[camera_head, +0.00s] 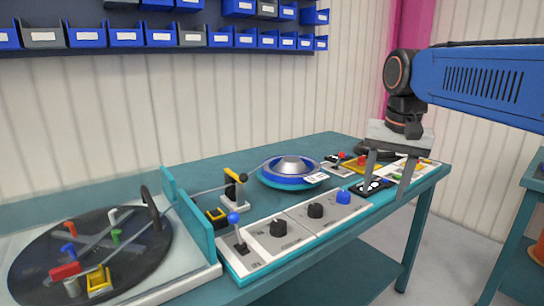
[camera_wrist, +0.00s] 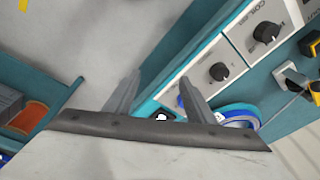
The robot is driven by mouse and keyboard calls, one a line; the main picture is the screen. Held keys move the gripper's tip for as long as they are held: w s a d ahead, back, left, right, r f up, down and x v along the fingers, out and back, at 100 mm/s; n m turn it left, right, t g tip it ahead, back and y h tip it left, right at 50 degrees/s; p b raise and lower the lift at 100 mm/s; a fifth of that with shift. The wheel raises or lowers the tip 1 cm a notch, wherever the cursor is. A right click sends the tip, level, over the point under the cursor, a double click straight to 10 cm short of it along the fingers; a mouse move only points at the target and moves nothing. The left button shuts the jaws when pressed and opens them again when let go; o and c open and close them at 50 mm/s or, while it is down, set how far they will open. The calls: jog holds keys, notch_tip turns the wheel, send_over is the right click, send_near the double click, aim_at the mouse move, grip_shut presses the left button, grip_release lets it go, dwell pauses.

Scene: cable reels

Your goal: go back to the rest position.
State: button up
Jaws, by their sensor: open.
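My gripper (camera_head: 386,186) hangs from my blue arm over the right end of the teal workbench (camera_head: 345,231), fingers pointing down. In the wrist view my gripper (camera_wrist: 160,80) has its two fingers apart, with nothing between them. A blue reel with a silver cone (camera_head: 291,166) sits on the bench left of my gripper. In the wrist view part of the blue reel (camera_wrist: 240,112) shows behind the right finger. Whether the fingertips touch anything on the bench cannot be told.
A control panel (camera_head: 297,223) with knobs and a blue-topped lever runs along the front edge. A dark turntable (camera_head: 130,262) with coloured pegs stands at the left. Small blue bins (camera_head: 124,37) line the wall. Another teal table (camera_head: 512,245) is at the right; floor between is clear.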

jog(key=s+d+f+n+t, duration=0.2)
jog(key=s+d+f+n, duration=0.1)
jog(key=s+f, duration=1.5)
notch_tip(320, 180, down, 2)
jog(key=shift+s+f+n+t, duration=0.15)
jog(key=shift+n+t, duration=0.25)
jog(key=shift+n, duration=0.4)
jog(key=shift+c, duration=0.3)
